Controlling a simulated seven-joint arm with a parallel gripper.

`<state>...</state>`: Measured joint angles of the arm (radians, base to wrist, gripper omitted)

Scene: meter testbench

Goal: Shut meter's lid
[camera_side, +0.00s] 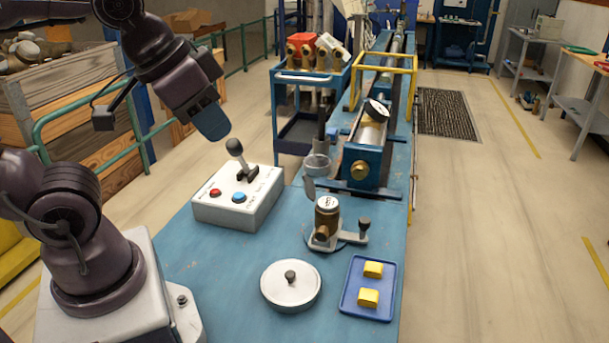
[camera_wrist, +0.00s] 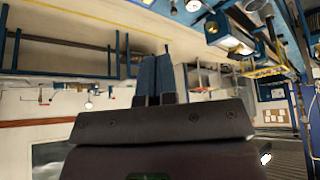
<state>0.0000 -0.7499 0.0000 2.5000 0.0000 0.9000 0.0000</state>
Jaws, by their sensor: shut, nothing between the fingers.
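The meter (camera_side: 327,217) is a small brass body with a pale round dial on top. It stands upright in a grey fixture on the blue table. Its lid (camera_side: 309,189) appears as a grey flap standing raised at the dial's left rear edge, so the dial is uncovered. My gripper (camera_side: 212,123) is shut and empty, with blue fingers. In the wrist view the two fingers (camera_wrist: 157,78) are together; the meter is not visible there.
A control box (camera_side: 238,198) with an upright lever and red and blue buttons stands between my gripper and the meter. Behind are a small cup (camera_side: 317,165) and a test rig (camera_side: 371,160).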

